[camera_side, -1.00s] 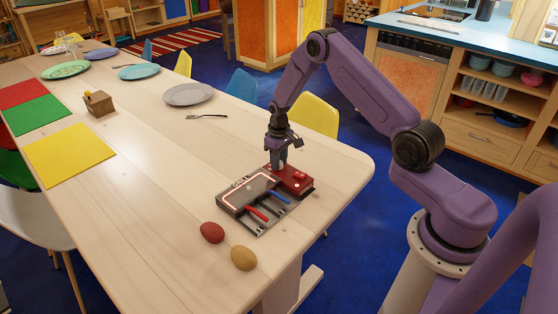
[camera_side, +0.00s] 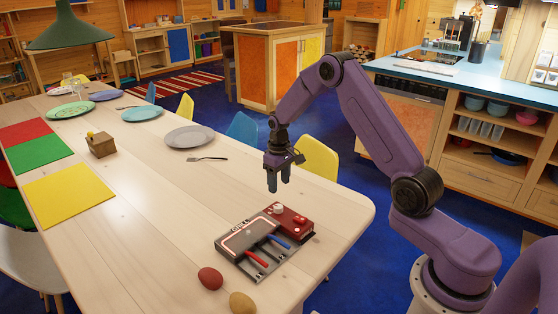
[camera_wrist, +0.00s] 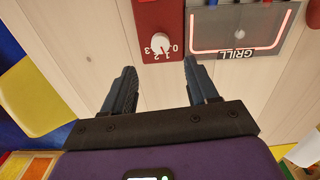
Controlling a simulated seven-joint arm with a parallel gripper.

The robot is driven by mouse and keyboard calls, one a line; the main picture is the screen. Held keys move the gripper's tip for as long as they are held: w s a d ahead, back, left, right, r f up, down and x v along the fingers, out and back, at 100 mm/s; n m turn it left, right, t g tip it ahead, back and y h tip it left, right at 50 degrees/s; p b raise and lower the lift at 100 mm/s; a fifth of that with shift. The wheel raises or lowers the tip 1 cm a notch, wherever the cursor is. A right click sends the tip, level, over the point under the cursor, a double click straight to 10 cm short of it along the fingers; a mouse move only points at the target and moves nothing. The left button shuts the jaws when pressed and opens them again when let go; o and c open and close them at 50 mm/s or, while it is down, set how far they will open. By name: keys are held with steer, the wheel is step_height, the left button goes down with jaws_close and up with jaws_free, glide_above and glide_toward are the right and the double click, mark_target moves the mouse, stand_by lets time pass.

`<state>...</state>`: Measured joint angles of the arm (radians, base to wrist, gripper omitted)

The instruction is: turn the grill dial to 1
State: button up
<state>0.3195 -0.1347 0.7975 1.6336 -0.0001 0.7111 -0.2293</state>
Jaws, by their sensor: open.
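The grill (camera_side: 236,243) lies on the wooden table, a grey plate with a glowing outline and the word GRILL. A red control panel (camera_side: 295,225) adjoins its far side. A white grill dial (camera_side: 278,208) sits on that panel. In the wrist view the dial (camera_wrist: 160,43) shows beside the marks 0, 1, 2 and 3; I cannot clearly tell which mark its pointer faces. My gripper (camera_side: 279,190) is open and empty, pointing down above the dial and apart from it. Its two fingers (camera_wrist: 159,72) show in the wrist view with bare table between them.
A red-handled and a blue-handled slider (camera_side: 278,242) lie along the grill's front. A red egg-shaped object (camera_side: 210,278) and a tan one (camera_side: 242,302) lie nearer. A fork (camera_side: 207,158) and grey plate (camera_side: 190,136) are farther back.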

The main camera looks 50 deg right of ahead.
step_height(320, 180, up, 8)
steer(key=shift+a, duration=0.1)
stand_by(0.4)
steer(key=s+a+r+n, duration=0.3)
steer(key=s+a, duration=0.4)
steer(key=a, duration=0.1)
steer(key=s+a+r+n, duration=0.25)
steer(key=s+a, duration=0.35)
steer(key=a, duration=0.3)
steer(key=s+r+n, duration=0.1)
steer(key=s+n, duration=0.5)
steer(key=s, duration=1.9)
steer(key=shift+r, duration=0.3)
